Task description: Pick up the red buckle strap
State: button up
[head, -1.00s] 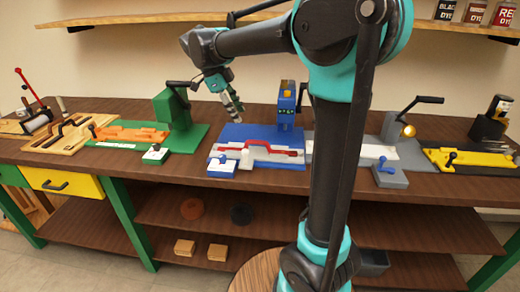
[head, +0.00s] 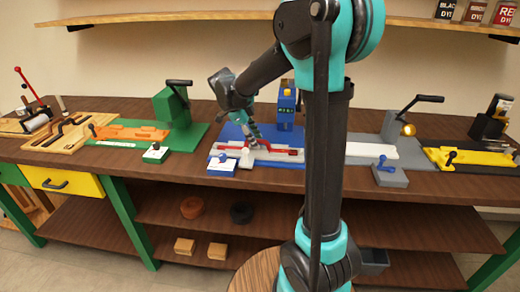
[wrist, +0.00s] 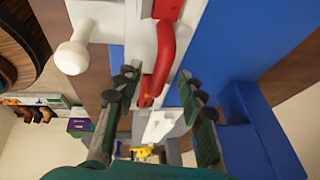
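The red buckle strap (head: 284,151) lies on the white fixture of the blue station (head: 292,167), and my gripper covers part of it in the head view. In the wrist view the strap (wrist: 167,55) is a raised red curved piece over a white bar (wrist: 141,65). My gripper (head: 254,141) is low over the strap. In the wrist view my gripper (wrist: 158,90) is open, with one dark finger on each side of the strap's lower end. I see gaps between the fingers and the strap.
A white knob (wrist: 72,58) stands beside the bar in the wrist view. A blue upright device (head: 286,105) stands behind the station. A green station (head: 188,137) is to the left; a grey one (head: 405,177) and a yellow one (head: 470,159) are to the right.

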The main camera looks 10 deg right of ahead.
jog(key=shift+x, duration=1.05)
grip_shut()
jog(key=shift+r, duration=0.1)
